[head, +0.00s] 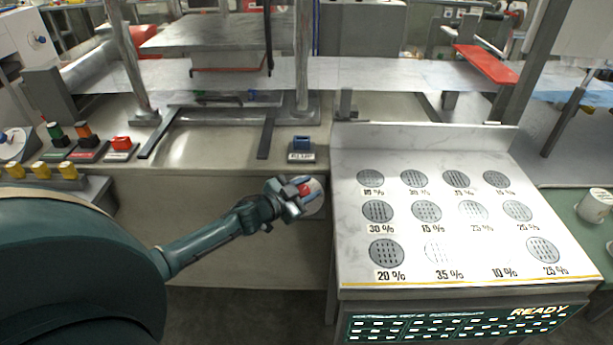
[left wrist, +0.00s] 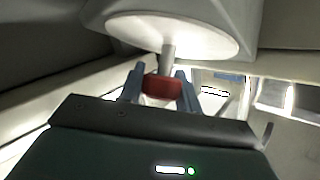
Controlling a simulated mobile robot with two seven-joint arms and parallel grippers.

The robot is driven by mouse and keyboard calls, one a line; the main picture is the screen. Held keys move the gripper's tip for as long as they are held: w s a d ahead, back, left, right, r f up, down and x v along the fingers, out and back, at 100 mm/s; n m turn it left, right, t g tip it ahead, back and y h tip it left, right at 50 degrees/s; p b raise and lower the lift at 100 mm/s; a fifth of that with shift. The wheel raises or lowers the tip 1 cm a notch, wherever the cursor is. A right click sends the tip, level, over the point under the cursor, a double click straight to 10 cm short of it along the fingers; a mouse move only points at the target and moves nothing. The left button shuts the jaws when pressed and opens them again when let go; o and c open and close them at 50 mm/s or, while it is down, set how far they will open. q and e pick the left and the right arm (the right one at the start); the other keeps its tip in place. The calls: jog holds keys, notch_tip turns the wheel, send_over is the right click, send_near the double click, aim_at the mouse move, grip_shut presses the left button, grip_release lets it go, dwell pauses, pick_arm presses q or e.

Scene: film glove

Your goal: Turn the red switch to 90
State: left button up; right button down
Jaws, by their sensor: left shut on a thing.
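The red switch (head: 308,188) is a small red handle on a round white dial plate (head: 316,203), mounted on the side of the bench. In the left wrist view the red switch (left wrist: 162,87) sits on a short grey stem below the white disc (left wrist: 175,35). My left gripper (head: 300,192) reaches it from the left, its blue fingers on either side of the handle. In the wrist view the left gripper (left wrist: 160,88) is shut on the red switch. No angle marks are readable on the dial, so I cannot tell the switch's angle. My right gripper is out of view.
Right of the switch stands a white panel (head: 350,250) with several round perforated discs and percent labels. A lit display (head: 540,311) below reads READY. A blue button (head: 302,143) and another red button (head: 121,143) sit on the bench top. A white mug (head: 595,206) stands far right.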

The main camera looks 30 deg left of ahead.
pick_arm(q)
jog(key=m+g+h+p, duration=0.1)
jog(key=m+g+h, duration=0.2)
jog(key=m, duration=0.2)
jog(key=shift+g+h+p, duration=0.3)
jog(key=shift+h+p, duration=0.1)
jog(key=shift+s+d+f+m+g+h+b, duration=0.15)
jog(key=shift+m+g+h, duration=0.15)
jog(key=shift+m+g, duration=0.55)
jog(key=shift+s+d+m+g+h+b, duration=0.1)
jog(key=shift+m+g+h+b, duration=0.15)
jog(key=shift+m+g, duration=0.55)
jog(key=shift+s+d+f+m+g+h+b, duration=0.1)
jog(key=shift+m+g+h, duration=0.25)
jog(key=shift+m+g, duration=0.45)
jog(key=o, duration=1)
jog(key=shift+c, duration=0.2)
jog(key=v, duration=1.3)
jog(key=shift+r, duration=0.15)
